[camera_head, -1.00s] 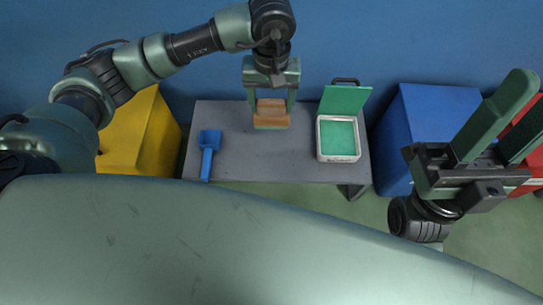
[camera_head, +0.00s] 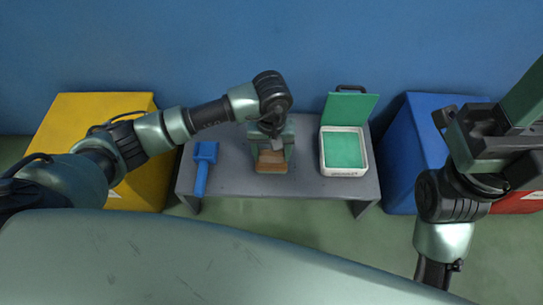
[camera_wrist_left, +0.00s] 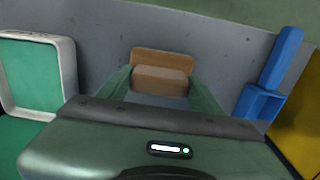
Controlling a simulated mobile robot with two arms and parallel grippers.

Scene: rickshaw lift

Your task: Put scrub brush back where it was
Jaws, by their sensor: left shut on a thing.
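The scrub brush (camera_head: 271,164) is a brown block at the middle of the grey table, between the blue scoop and the open case. My left gripper (camera_head: 271,154) is above it with its fingers pointing down, shut on it. In the left wrist view the brush (camera_wrist_left: 161,76) sits between the two green fingers of my left gripper (camera_wrist_left: 163,88). Whether the brush touches the table top is unclear. My right gripper (camera_head: 520,98) is at the right edge, partly cut off by the frame, away from the table. How far apart its fingers are does not show.
A blue scoop (camera_head: 202,170) lies on the left of the grey table (camera_head: 225,180). A white case (camera_head: 343,170) with a green inside and raised lid stands on its right. A yellow box (camera_head: 75,125) stands left, a blue box (camera_head: 400,150) right. Bare table lies around the brush.

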